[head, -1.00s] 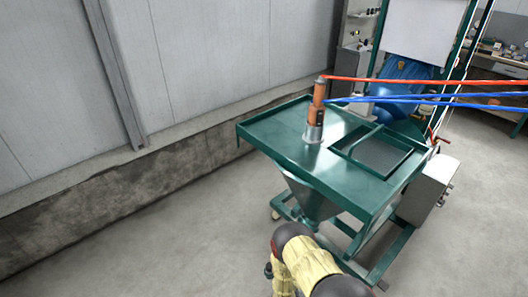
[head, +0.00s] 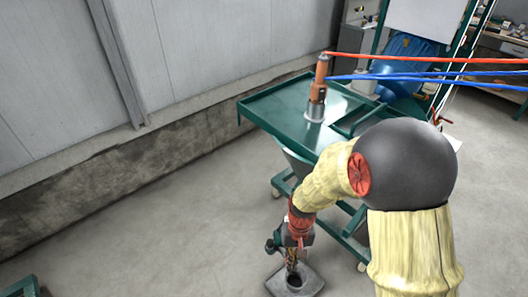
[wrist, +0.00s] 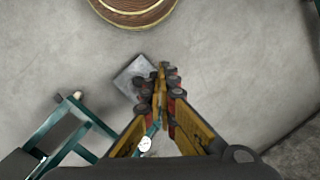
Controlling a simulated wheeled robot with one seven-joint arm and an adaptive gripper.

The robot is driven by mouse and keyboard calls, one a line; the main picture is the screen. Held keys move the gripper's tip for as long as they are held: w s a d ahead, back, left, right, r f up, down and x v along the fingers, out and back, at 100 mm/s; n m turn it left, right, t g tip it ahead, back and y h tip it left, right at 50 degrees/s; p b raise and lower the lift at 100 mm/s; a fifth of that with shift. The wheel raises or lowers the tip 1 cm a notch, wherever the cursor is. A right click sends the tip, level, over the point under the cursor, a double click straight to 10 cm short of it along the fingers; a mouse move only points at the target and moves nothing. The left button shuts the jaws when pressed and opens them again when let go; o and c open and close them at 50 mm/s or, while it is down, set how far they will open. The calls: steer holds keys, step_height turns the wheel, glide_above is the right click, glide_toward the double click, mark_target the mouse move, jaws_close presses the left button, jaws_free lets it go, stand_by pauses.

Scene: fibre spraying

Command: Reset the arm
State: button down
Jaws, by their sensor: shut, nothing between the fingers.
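My gripper (head: 291,266) hangs from my arm in the lower middle of the head view, pointing down. In the wrist view my gripper (wrist: 165,75) has its yellow fingers shut together with nothing between them. Below it on the floor lies a grey square plate (wrist: 128,72); in the head view this plate (head: 312,277) has a round socket. The gripper partly covers the plate in both views, and I cannot tell how high above it the fingers are. An orange spraying tool (head: 320,78) stands upright in a metal holder (head: 314,111), apart from my gripper.
The green table (head: 270,108) of the machine carries the holder; my arm covers its right part. Red (head: 430,59) and blue hoses run right from the tool. A wall with a low ledge is at left. A round coiled object (wrist: 135,10) and green frame (wrist: 88,125) flank the plate.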

steer(key=s+d+r+t, duration=0.2)
steer(key=s+d+r, duration=0.1)
steer(key=r, duration=0.8)
steer(key=s+d+r+t, duration=0.3)
steer(key=s+r, duration=0.1)
steer(key=r, duration=0.6)
steer(key=s+d+r+t, duration=0.2)
steer(key=s+d+r, duration=0.2)
steer(key=r, duration=0.7)
steer(key=shift+r+m+h, duration=0.3)
steer(key=shift+r, duration=0.05)
steer(key=shift+f, duration=0.1)
